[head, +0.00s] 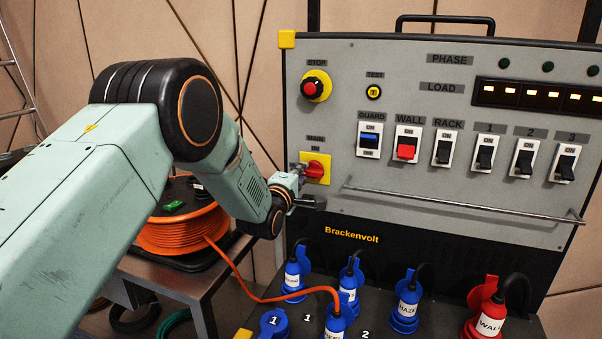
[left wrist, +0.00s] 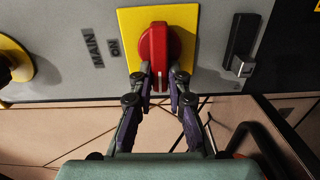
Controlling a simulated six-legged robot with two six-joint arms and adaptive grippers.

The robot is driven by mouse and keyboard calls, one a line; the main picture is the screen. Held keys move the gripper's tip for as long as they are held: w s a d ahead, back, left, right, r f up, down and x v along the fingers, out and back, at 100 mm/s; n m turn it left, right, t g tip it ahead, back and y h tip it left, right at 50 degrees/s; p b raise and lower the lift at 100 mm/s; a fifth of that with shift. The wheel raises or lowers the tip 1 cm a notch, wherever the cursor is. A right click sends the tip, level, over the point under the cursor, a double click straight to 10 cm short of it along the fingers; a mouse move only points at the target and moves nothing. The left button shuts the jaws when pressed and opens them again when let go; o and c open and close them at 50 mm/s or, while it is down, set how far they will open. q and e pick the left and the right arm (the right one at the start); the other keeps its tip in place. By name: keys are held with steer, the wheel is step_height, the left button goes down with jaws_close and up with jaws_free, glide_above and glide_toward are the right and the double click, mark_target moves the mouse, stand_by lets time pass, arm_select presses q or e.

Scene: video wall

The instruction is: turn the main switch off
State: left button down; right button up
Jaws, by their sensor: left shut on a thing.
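The main switch (head: 318,168) is a red rotary handle on a yellow plate at the left of the grey panel, under the label MAIN. In the left wrist view the red handle (left wrist: 159,50) lies lengthwise toward my gripper, with a white mark at its near end. My left gripper (head: 300,180) is at the switch. In the left wrist view its two fingers (left wrist: 160,82) are shut on the near end of the handle, one on each side. The label ON shows beside the plate. My right gripper is not in view.
A red stop button (head: 314,86) sits above the switch. Breaker switches (head: 407,147) line the panel to the right, above a metal rail (head: 460,205). Blue plugs (head: 294,275) stand below. An orange cable reel (head: 180,228) rests on a table behind my left arm.

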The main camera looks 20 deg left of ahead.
arm_select(q)
steer(key=shift+n, duration=0.3)
steer(key=c, duration=1.3)
jaws_free()
steer(key=shift+s, duration=0.1)
steer(key=s, duration=1.2)
steer(key=shift+a, duration=0.2)
